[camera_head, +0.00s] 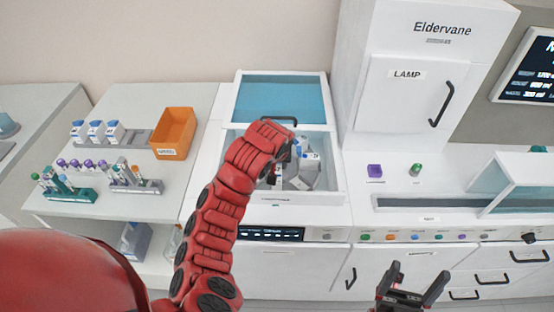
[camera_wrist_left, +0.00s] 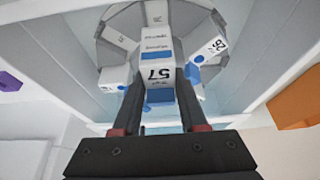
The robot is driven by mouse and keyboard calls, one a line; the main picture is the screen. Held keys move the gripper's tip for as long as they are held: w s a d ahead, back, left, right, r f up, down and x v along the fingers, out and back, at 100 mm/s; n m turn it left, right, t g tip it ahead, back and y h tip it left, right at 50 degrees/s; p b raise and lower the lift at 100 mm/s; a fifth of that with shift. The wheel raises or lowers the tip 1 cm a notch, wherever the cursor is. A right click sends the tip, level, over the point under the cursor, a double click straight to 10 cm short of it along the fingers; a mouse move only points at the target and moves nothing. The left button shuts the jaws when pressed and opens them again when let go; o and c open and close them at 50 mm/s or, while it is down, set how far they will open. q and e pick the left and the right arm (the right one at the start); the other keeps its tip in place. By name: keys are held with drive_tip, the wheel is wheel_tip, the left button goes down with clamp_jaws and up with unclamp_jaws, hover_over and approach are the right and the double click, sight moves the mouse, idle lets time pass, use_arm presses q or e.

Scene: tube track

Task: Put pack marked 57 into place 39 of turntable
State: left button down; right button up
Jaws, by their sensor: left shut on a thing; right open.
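In the left wrist view, my left gripper (camera_wrist_left: 160,108) is shut on a white and blue pack marked 57 (camera_wrist_left: 158,65). The pack is held over the grey turntable (camera_wrist_left: 108,52), which carries a few other white and blue packs, one marked 26 (camera_wrist_left: 212,47). In the head view the turntable (camera_head: 307,176) sits inside the open-lidded white machine, and my left arm hides part of it and most of the held pack. Place 39 cannot be made out. My right gripper (camera_head: 412,290) is open and empty at the lower right, in front of the cabinets.
The blue lid (camera_head: 281,99) stands raised behind the machine's opening, whose white walls (camera_head: 335,170) surround the turntable. An orange bin (camera_head: 174,132), a rack of packs (camera_head: 97,131) and tube racks (camera_head: 137,180) stand on the left counter. A lamp cabinet (camera_head: 400,100) stands right of the lid.

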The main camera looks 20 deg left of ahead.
use_arm(q)
drive_tip(key=shift+x, duration=0.75)
drive_tip(key=shift+s+d+f+b, duration=0.1)
drive_tip(key=shift+s+f+b, duration=0.1)
drive_tip(key=shift+f+b, duration=0.7)
drive_tip(key=shift+f, duration=1.25)
drive_tip(key=shift+f, duration=0.1)
drive_tip(key=shift+f+b, duration=0.5)
drive_tip(key=shift+f, duration=0.1)
drive_tip(key=shift+f+b, duration=0.45)
drive_tip(key=shift+f, duration=0.15)
